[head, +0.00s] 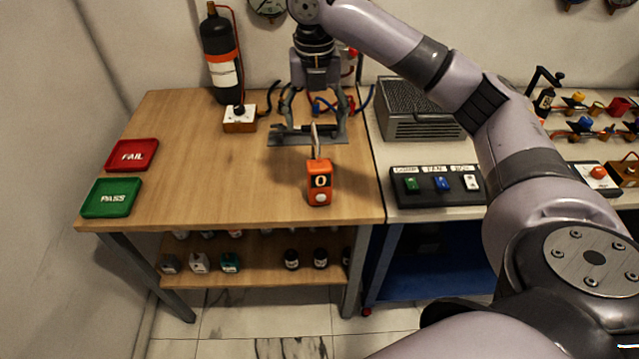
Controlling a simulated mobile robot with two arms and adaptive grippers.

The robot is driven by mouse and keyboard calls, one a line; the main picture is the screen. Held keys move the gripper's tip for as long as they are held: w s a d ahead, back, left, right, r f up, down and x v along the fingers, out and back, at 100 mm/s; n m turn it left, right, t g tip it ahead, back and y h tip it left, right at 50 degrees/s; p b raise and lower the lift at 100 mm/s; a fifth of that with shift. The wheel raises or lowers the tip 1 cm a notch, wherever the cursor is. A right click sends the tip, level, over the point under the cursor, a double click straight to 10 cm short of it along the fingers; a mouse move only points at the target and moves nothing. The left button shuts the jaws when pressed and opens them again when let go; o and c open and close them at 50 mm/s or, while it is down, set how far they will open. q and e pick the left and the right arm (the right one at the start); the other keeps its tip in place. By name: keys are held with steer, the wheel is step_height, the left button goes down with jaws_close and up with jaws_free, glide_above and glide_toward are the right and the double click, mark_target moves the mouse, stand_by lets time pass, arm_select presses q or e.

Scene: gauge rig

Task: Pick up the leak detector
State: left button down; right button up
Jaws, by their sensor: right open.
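An orange handheld device, likely the leak detector (319,184), stands upright on the wooden table (200,160), right of the middle and near the front edge. It has a dark display reading 0, a pale round button below it and a thin probe rising from its top. My right gripper (316,122) points down behind and above the device, with its fingers spread apart and nothing seen between them. It is apart from the device body; the probe tip overlaps the gripper area in the picture. My left gripper is not in view.
A grey rig plate (285,139) lies behind the device, partly hidden by my gripper. A black cylinder (220,60) and a small switch box (239,124) stand at the back. Red FAIL (132,155) and green PASS (111,197) trays lie left. A switch panel (437,186) is right. The table's middle is clear.

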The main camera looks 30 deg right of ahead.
mark_target(319, 163)
steer(key=shift+n, duration=0.3)
steer(key=f, duration=0.3)
steer(key=f+p, duration=0.1)
steer(key=f, duration=0.2)
steer(key=d+f, duration=0.1)
steer(key=f, duration=0.3)
steer(key=shift+s+p, duration=0.1)
steer(key=shift+p, duration=0.3)
step_height(319, 163, down, 5)
steer(key=shift+a+r+p, duration=0.1)
steer(key=shift+p, duration=0.7)
steer(key=shift+f, duration=0.35)
steer(key=shift+c, duration=0.2)
jaws_close()
steer(key=shift+r, duration=0.1)
